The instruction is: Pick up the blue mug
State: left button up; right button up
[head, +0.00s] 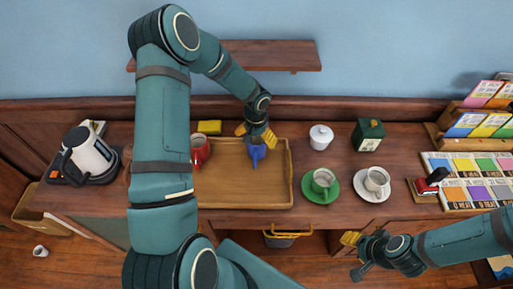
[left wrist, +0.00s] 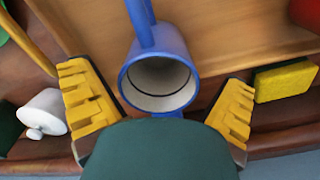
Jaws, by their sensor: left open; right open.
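The blue mug (head: 257,151) stands on the wooden tray (head: 240,196) in the head view. In the left wrist view the blue mug (left wrist: 160,75) lies between the two yellow fingers, its pale inside showing and its handle pointing away toward the top edge. My left gripper (head: 256,133) is open at the mug; in the left wrist view its fingers (left wrist: 160,108) are spread on either side of the mug with gaps. My right gripper (head: 354,254) is open and empty in front of the counter, well away from the mug.
A red mug (head: 200,149) stands left on the tray, partly behind my left arm. A yellow sponge (head: 209,127), white lidded pot (head: 321,136), green tin (head: 368,134), green mug (head: 323,180), white mug (head: 376,178) on a saucer and kettle (head: 90,155) are around it.

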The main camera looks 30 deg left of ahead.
pick_arm(q)
jog(key=shift+f, duration=0.45)
jog(key=c, duration=1.2)
jog(key=shift+r, duration=0.1)
